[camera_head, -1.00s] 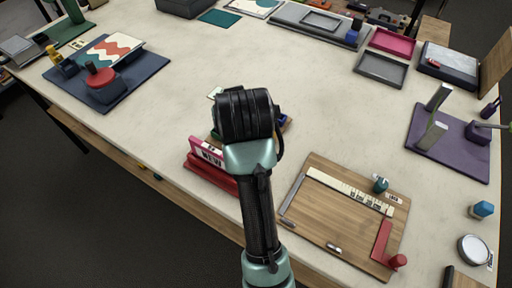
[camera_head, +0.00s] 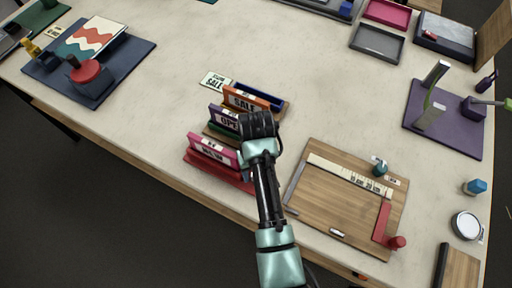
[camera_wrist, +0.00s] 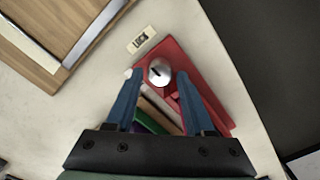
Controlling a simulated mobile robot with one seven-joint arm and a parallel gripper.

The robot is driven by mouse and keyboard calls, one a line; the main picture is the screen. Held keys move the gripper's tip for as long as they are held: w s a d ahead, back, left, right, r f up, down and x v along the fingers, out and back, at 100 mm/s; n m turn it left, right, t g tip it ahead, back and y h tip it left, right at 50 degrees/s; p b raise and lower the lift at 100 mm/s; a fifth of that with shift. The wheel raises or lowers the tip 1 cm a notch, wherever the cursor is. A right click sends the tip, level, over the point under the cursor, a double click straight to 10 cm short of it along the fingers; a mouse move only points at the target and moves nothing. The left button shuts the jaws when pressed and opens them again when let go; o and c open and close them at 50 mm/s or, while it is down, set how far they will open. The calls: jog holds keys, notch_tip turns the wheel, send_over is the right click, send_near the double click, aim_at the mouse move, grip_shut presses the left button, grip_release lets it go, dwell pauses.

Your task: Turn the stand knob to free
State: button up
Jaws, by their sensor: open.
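The silver round stand knob (camera_wrist: 160,71) with a dark pointer mark sits on the end of the red stand (camera_wrist: 192,68) in the wrist view. My gripper (camera_wrist: 158,78) is open, with its blue fingers on either side of the knob in that picture; I cannot tell whether they touch it. A small label (camera_wrist: 141,40) with a dark symbol lies beside the stand, too small to read. In the head view the red stand (camera_head: 222,171) holds a pink sign (camera_head: 213,150); my arm hides the knob and fingertips there.
Behind the red stand are a purple sign (camera_head: 224,118), an orange sign (camera_head: 246,99) and a blue holder (camera_head: 258,96). A wooden board (camera_head: 325,208) with a ruler lies close on the right. The table's front edge runs close to the red stand.

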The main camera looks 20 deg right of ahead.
jog(key=shift+w+f, duration=0.1)
jog(key=shift+f, duration=1.35)
grip_shut()
